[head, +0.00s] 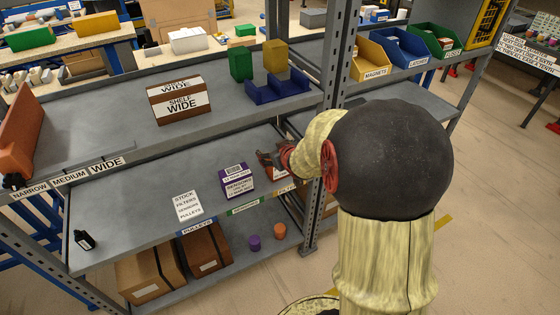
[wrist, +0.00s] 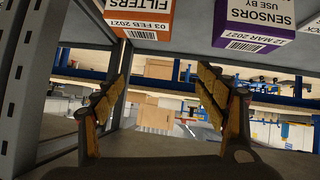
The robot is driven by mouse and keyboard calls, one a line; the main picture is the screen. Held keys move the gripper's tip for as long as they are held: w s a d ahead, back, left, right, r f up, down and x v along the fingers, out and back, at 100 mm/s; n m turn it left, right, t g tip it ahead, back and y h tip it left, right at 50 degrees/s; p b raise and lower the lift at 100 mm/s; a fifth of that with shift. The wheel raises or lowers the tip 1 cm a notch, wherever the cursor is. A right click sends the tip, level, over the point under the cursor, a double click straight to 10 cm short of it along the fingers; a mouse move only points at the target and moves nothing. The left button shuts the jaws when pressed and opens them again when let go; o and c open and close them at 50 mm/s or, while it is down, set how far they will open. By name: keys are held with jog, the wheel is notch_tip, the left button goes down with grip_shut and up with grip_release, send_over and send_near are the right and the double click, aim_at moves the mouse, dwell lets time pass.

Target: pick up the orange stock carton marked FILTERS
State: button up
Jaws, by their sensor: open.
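The orange FILTERS carton (wrist: 140,20) shows at the top of the wrist view, with its label reading FILTERS and a date strip. In the head view only a small part of the orange carton (head: 281,174) shows on the middle shelf, behind my gripper (head: 270,158). My gripper's two fingers also show in the wrist view (wrist: 165,68), spread apart with nothing between them. The carton lies beyond the fingertips, toward the picture's top left. I see no contact, though the head view hides the near side.
A purple SENSORS carton (head: 237,181) stands close to the left of the orange one. A rack post (head: 325,130) rises close on the right. The shelf middle is otherwise clear.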

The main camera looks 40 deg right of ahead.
jog(key=o, duration=0.5)
jog(key=s+d+f+t+y+p, duration=0.1)
jog(key=s+d+f+t, duration=0.1)
jog(key=d+f, duration=0.3)
notch_tip(320, 180, down, 4)
jog(key=shift+d+r+p, duration=0.15)
jog(key=shift+d+p, duration=0.15)
jog(key=shift+d, duration=0.1)
jog(key=shift+o, duration=0.6)
jog(key=shift+f+t, duration=0.25)
jog(key=shift+t, duration=0.05)
jog(key=shift+w+f, duration=0.1)
jog(key=shift+f, duration=0.2)
jog(key=b+x, duration=0.1)
jog(key=x, duration=0.1)
jog(key=b+x, duration=0.1)
jog(key=x, duration=0.1)
jog(key=b+x, duration=0.1)
jog(key=x, duration=0.2)
jog(key=shift+w+a+f+b, duration=0.15)
jog(key=shift+a+b, duration=0.15)
jog(key=shift+b, duration=0.1)
